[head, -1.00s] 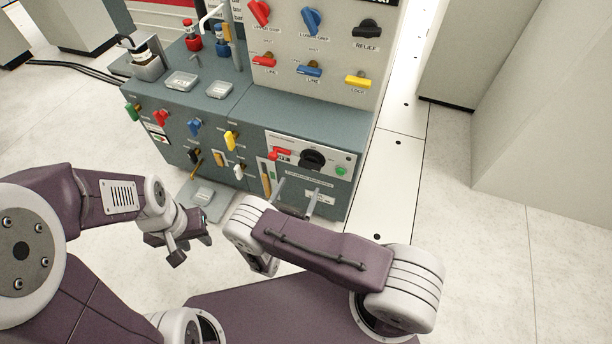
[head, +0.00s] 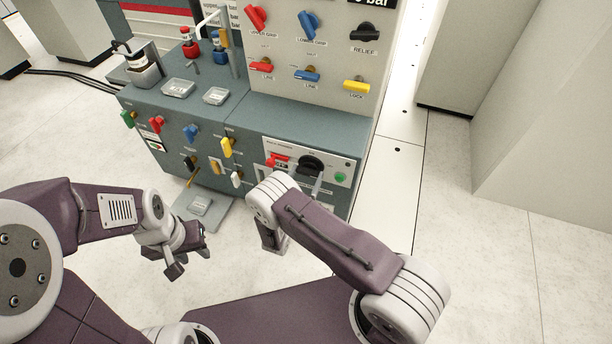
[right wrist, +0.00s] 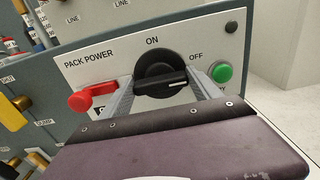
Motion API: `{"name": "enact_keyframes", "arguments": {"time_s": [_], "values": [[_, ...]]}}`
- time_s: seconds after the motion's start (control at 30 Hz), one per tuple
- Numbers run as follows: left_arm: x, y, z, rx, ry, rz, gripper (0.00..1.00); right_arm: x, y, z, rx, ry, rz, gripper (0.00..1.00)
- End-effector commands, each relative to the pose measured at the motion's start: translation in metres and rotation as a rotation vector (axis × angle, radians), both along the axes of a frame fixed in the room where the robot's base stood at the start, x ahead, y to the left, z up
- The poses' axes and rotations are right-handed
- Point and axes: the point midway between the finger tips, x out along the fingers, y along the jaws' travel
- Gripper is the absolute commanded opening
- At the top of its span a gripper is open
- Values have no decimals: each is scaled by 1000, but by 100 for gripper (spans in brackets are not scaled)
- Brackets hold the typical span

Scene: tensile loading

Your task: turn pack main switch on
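The pack main switch is a black round knob (right wrist: 160,70) on a white panel marked PACK POWER. ON is printed above it and OFF at its upper right. The white line on its grip bar points right, toward the OFF side. The knob also shows in the head view (head: 311,165). My right gripper (right wrist: 161,86) is open, with one grey finger to the left of the knob and one to the right. I cannot tell whether they touch it. In the head view the forearm hides most of that gripper. My left gripper (head: 190,262) is open and empty above the floor.
A red lever (right wrist: 93,97) sits just left of the knob and a green button (right wrist: 222,72) just right. Several coloured valve handles, including a yellow one (head: 227,147), line the cabinet front. A grey foot plate (head: 200,208) lies below. The floor at right is clear.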

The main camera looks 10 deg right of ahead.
Motion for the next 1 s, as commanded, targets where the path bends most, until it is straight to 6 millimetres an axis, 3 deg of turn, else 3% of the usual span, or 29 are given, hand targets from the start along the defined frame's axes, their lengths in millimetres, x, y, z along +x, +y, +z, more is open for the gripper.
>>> {"name": "enact_keyframes", "arguments": {"time_s": [0.47,1.0], "values": [[0,0,1,0,0,0,36,0,1,0,-91,62,1,32],[0,0,4,0,0,0,36,1,2,-2,-496,337,2,32]]}}
